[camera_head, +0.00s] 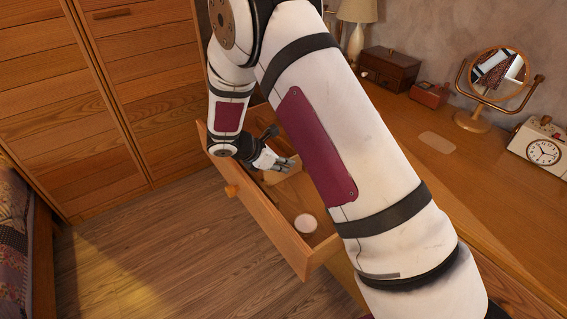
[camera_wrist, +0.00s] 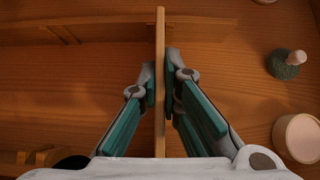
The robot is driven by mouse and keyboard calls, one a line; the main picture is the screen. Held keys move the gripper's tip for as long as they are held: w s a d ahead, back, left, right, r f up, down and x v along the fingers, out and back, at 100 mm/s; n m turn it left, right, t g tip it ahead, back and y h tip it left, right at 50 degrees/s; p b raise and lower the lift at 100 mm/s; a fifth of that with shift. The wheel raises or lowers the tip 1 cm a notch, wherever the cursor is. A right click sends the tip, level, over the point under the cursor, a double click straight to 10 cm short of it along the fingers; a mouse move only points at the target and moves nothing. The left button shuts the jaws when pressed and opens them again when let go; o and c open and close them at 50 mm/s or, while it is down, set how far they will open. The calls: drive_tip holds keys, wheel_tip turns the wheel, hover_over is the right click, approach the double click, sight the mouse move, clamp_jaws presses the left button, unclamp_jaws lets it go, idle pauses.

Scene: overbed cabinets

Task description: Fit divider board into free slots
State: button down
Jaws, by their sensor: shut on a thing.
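My gripper (camera_wrist: 160,84) is shut on the divider board (camera_wrist: 160,36), a thin pale wooden board seen edge-on, upright between the teal-lined fingers. In the head view my gripper (camera_head: 283,163) is inside or just above the open drawer (camera_head: 262,220). The board shows there only as a pale patch, largely hidden by the gripper. In the wrist view, small wooden slot rails (camera_wrist: 60,35) sit at the drawer's upper wall, left of the board. Another slot piece (camera_wrist: 38,156) shows at lower left. Whether the board touches the drawer floor, I cannot tell.
A white round jar (camera_wrist: 299,137) and a green item with a pale knob (camera_wrist: 286,66) stand right of the board in the drawer. The drawer floor left of the board is clear. On the dresser top (camera_head: 410,135) are a mirror (camera_head: 497,77), a clock (camera_head: 543,151) and boxes.

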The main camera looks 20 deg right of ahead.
drive_tip(key=shift+f, duration=0.1)
drive_tip(key=c, duration=1.7)
unclamp_jaws()
drive_tip(key=v, duration=1.2)
